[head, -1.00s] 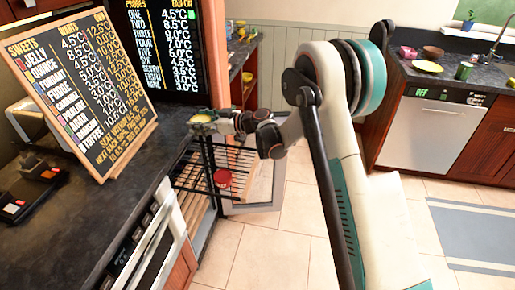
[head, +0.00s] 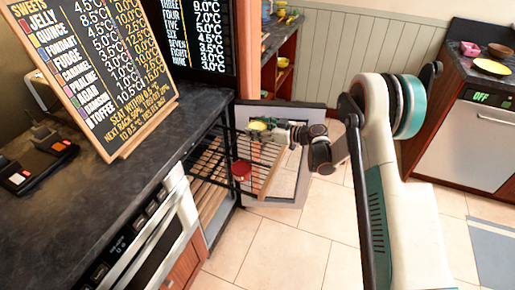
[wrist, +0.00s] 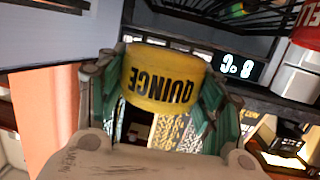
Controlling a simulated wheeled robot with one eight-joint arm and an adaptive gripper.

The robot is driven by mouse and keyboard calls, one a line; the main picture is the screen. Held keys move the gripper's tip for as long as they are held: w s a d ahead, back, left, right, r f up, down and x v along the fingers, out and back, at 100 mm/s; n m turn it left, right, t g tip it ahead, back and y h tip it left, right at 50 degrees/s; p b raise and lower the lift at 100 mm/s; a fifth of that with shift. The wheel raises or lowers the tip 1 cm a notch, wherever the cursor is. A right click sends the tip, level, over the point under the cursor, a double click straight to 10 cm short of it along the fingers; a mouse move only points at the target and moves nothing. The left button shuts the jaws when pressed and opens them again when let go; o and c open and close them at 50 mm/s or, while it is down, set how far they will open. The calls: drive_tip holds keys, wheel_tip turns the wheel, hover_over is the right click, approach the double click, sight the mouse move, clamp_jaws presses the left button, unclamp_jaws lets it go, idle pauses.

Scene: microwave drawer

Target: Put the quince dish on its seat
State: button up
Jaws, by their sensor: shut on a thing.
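The quince dish (head: 258,126) is small and yellow, and my gripper (head: 278,133) is shut on it. In the wrist view the dish (wrist: 163,78) sits between the green finger pads, its QUINCE label upside down. In the head view it appears above the far right part of a black wire rack (head: 208,163) at the open cabinet below the counter. I cannot tell whether it touches anything there. A red dish (head: 241,171) shows nearer at the rack's right side. Which spot is the quince seat is not clear.
An open door (head: 284,190) stands right of the rack. A SWEETS board (head: 95,70) with temperatures stands on the dark counter (head: 95,190), before a second board (head: 202,40). A lit display (wrist: 237,68) shows in the wrist view. The tiled floor (head: 270,250) is clear.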

sight(257, 150)
wheel_tip(257, 150, down, 8)
drive_tip(key=b, duration=0.2)
drive_tip(key=shift+f+b, duration=0.15)
drive_tip(key=shift+b, duration=0.15)
drive_tip(key=o, duration=1.2)
drive_tip(key=shift+o, duration=0.2)
